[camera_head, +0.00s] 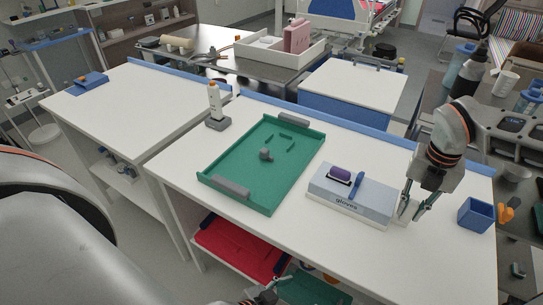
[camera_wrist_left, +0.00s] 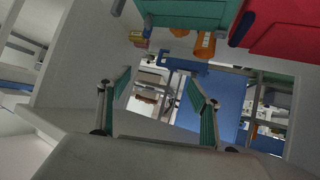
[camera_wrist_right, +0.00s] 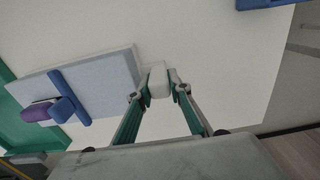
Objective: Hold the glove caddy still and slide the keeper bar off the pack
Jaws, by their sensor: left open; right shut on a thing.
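The glove caddy (camera_head: 333,196) is a pale blue box marked "gloves" on a white base, on the white table right of the green tray. A purple pack (camera_head: 340,174) sits in its top, and the blue keeper bar (camera_head: 357,185) lies beside and partly across it. Both also show on the caddy (camera_wrist_right: 105,85) in the right wrist view. My right gripper (camera_head: 409,212) is at the caddy's right end, shut on a small white block (camera_wrist_right: 158,82) there, likely the caddy's tab. My left gripper (camera_wrist_left: 160,88) is open and empty, low at the table's front edge.
The green tray (camera_head: 285,170) with grey end pieces lies left of the caddy. A blue open box (camera_head: 476,214) stands to the right. A white bottle in a grey stand (camera_head: 216,108) is at the back left. Red and green trays are on the shelf below.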

